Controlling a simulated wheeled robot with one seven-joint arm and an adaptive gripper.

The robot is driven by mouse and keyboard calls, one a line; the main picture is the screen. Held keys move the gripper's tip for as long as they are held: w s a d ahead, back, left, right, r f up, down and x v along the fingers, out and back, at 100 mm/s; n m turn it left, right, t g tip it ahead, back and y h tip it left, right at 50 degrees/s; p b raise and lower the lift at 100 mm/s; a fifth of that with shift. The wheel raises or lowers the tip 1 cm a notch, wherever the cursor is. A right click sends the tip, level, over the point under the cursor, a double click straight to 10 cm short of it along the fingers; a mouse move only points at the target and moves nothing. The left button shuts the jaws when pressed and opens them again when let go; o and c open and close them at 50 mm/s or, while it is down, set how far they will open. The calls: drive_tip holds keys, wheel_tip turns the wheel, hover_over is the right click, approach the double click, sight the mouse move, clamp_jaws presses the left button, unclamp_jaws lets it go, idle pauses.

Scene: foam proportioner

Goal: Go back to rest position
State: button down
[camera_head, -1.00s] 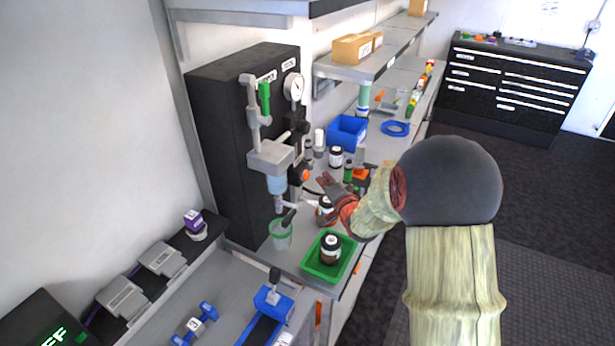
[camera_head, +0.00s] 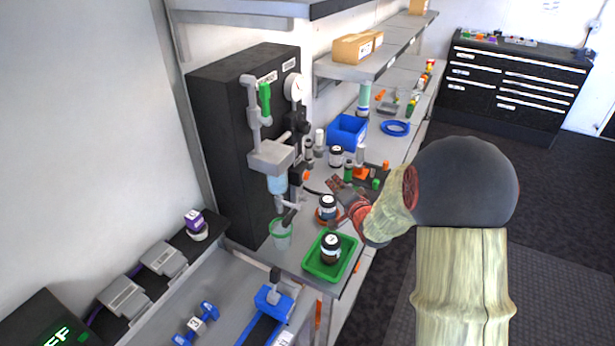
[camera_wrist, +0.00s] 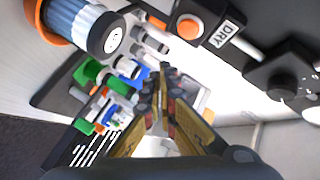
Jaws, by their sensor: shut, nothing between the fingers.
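My gripper (camera_head: 337,186) is at the end of my arm, above the bench beside the foam proportioner (camera_head: 268,153). Its fingers are shut and empty; they also show in the wrist view (camera_wrist: 161,95), pointing away over the bench. A dark bottle with a white cap (camera_head: 328,206) stands just below and left of the gripper in the head view, on an orange-brown base. It looks apart from the fingers. Another dark bottle (camera_head: 330,248) stands in the green tray (camera_head: 313,270).
A clear green-rimmed cup (camera_head: 281,234) stands under the proportioner's outlet. A blue bin (camera_head: 346,131), a blue hose coil (camera_head: 395,128) and several small bottles crowd the bench behind the gripper. A shelf (camera_head: 365,68) hangs above. The floor right of the bench is open.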

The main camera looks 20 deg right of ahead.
drive_tip(key=s+a+r+n+g+h, duration=0.1)
drive_tip(key=s+a+r+n+g, duration=0.35)
drive_tip(key=s+a+r, duration=0.55)
drive_tip(key=s+a+n+g+y, duration=0.1)
drive_tip(key=s+a+n, duration=0.3)
drive_tip(key=s, duration=0.9)
drive_tip(key=s+a+r+n+g+y, duration=0.1)
drive_tip(key=s+a+n+g, duration=0.3)
drive_tip(key=s, duration=0.9)
drive_tip(key=a, duration=0.2)
drive_tip(key=shift+s+a+y, duration=0.2)
drive_tip(key=shift+a+y, duration=0.1)
drive_tip(key=shift+a, duration=0.1)
idle(0.6)
